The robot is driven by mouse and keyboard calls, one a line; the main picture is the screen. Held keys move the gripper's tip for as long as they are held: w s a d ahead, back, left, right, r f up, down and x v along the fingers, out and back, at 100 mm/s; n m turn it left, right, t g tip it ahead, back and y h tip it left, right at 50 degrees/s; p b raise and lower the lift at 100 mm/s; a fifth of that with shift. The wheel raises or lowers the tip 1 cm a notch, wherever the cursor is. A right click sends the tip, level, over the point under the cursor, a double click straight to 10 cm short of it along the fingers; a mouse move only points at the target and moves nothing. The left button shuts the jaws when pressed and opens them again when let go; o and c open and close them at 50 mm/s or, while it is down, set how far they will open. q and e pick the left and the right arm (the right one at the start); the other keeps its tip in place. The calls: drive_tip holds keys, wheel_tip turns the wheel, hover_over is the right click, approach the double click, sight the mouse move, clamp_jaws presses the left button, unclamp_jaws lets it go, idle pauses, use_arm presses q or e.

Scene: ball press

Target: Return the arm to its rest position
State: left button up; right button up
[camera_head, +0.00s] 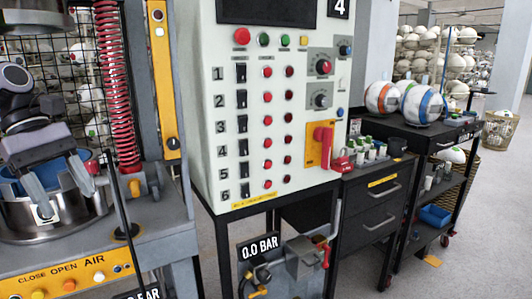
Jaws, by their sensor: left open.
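My left gripper (62,192) is at the left edge, with its dark wrist above and two grey fingers pointing down. The fingers are spread apart, with nothing seen held between them. They hang over the front of a round metal press mould (65,229) with a blue inside, and hide part of it. I cannot tell whether they touch it. My right gripper is not in view.
A control cabinet (220,120) with switches, buttons and a red lever stands in the middle. A red coiled hose (112,80) hangs beside the gripper. The press front has an air button panel (70,282). Black drawers (375,215) and balls (423,105) stand right; floor is free at far right.

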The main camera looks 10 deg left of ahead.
use_arm(q)
drive_tip(key=s+a+f+n+t+h, duration=0.15)
drive_tip(key=f+n+t, duration=0.55)
drive_tip(key=f+n, duration=0.75)
drive_tip(key=s+a+f+n+t+h, duration=0.1)
drive_tip(key=s+a+f+n+t, duration=0.15)
drive_tip(key=f+n+t, duration=0.85)
drive_tip(key=s+d+f+n+g+y, duration=0.2)
drive_tip(key=d+f+n, duration=0.7)
drive_tip(key=n, duration=0.6)
drive_tip(key=s+d+f+n+g+y, duration=0.3)
drive_tip(key=s+d+f+n, duration=0.4)
drive_tip(key=d+f+n, duration=0.3)
drive_tip(key=d+n+g, duration=0.1)
drive_tip(key=d+n, duration=0.3)
drive_tip(key=shift+d+n+y, duration=0.2)
drive_tip(key=shift+n+y, duration=0.15)
drive_tip(key=shift+f, duration=0.1)
